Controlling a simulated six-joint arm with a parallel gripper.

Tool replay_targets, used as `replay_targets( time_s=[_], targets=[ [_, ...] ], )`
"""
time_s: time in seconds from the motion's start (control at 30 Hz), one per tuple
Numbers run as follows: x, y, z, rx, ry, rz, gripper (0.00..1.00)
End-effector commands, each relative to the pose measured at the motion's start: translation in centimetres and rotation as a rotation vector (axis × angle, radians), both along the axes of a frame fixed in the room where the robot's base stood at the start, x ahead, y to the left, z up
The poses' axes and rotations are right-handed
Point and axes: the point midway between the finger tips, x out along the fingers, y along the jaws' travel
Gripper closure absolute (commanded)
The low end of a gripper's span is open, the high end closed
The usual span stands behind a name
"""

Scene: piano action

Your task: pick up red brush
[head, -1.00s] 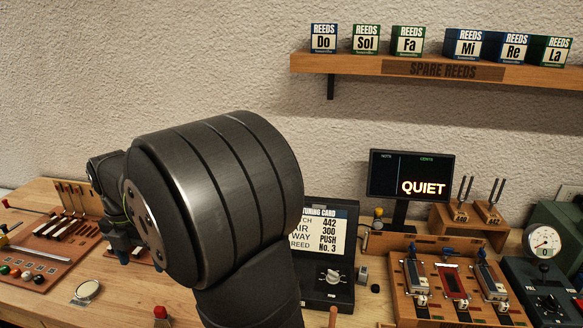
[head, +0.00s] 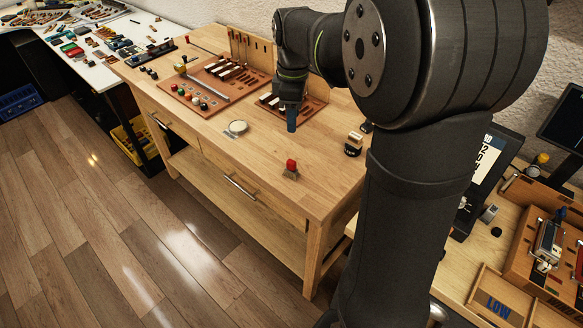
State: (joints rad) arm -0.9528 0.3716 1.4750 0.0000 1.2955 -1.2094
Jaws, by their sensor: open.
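A small red-topped item (head: 291,167) stands near the front edge of the wooden workbench.
A small dark jar (head: 353,144) stands to the right. The bench around the red item is clear. My arm hides part of the right side.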

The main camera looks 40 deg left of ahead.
Motion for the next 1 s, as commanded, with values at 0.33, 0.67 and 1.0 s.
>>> replay_targets(
  time_s=[0.33,0.67,1.0],
  targets=[
    [0.2,-0.1,-0.5,0.000,0.000,-0.415,0.56],
    [0.1,-0.2,-5.8,-0.005,0.001,-0.435,0.56],
    [0.1,-0.1,-12.0,-0.003,0.000,-0.433,0.56]
  ],
)
